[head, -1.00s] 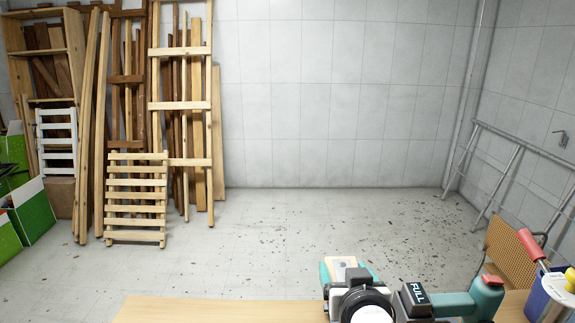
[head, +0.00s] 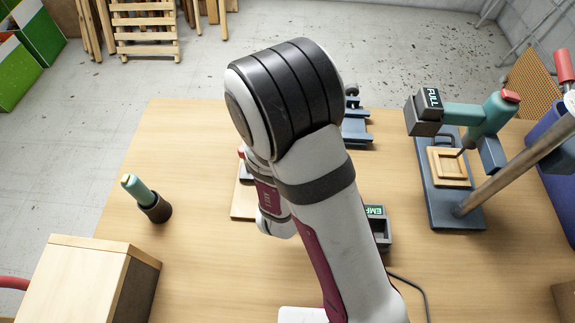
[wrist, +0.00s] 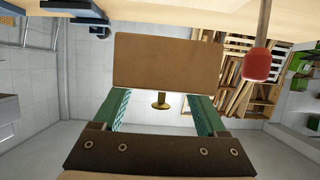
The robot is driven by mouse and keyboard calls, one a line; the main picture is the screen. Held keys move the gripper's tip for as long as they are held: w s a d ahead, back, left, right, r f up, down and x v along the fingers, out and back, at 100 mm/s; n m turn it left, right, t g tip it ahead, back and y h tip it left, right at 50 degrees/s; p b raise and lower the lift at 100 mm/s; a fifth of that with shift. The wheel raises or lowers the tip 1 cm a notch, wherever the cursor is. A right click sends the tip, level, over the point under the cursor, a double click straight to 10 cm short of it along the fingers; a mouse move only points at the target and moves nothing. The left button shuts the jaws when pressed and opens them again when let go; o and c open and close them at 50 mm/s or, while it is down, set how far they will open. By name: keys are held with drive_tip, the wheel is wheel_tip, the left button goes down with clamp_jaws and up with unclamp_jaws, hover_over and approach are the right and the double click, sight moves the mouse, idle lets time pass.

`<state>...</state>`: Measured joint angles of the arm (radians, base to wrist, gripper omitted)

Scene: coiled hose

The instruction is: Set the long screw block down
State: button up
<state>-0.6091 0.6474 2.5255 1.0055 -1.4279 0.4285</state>
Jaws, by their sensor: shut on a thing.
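In the wrist view, my gripper (wrist: 162,103) has two green fingers set apart. It is shut on a broad, flat brown block (wrist: 167,62), which I take to be the long screw block. A brass-coloured, screw-like piece (wrist: 162,101) shows between the fingers at the block's near edge. The block's far side is hidden. In the head view, my arm covers the middle of the table, and the gripper and block are out of sight behind it.
On the wooden table (head: 180,130), a green-handled tool (head: 145,198) stands in a dark holder at left, near a wooden box (head: 85,275). A press (head: 440,180) with a wooden piece (head: 449,167) stands right.

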wheel_tip(320, 180, down, 9)
drive_tip(key=shift+f, duration=0.15)
drive_tip(key=shift+f, duration=0.1)
drive_tip(key=o, duration=1.4)
drive_tip(key=shift+f, duration=0.1)
drive_tip(key=shift+o, duration=0.2)
drive_tip(key=v, duration=0.5)
drive_tip(key=w+d+r+m+g, duration=0.1)
drive_tip(key=m+g, duration=0.1)
drive_tip(key=m, duration=0.1)
drive_tip(key=shift+w+d+r+m+h, duration=0.3)
drive_tip(key=shift+w+d+r+h, duration=0.05)
drive_tip(key=shift+d+h, duration=0.05)
drive_tip(key=r+g, duration=0.1)
drive_tip(key=s+r+m+g+y, duration=0.1)
drive_tip(key=r+g, duration=0.1)
drive_tip(key=s+r+m+g, duration=0.1)
drive_tip(key=shift+s+d+r+g+y, duration=0.25)
drive_tip(key=shift+d+g+y, duration=0.05)
drive_tip(key=shift+d+y, duration=0.1)
drive_tip(key=s+d+r+g, duration=0.3)
drive_tip(key=s+r, duration=0.3)
drive_tip(key=s, duration=0.4)
drive_tip(key=s+d+r+g, duration=0.4)
drive_tip(key=s+r, duration=0.2)
drive_tip(key=s, duration=0.5)
drive_tip(key=shift+y, duration=0.4)
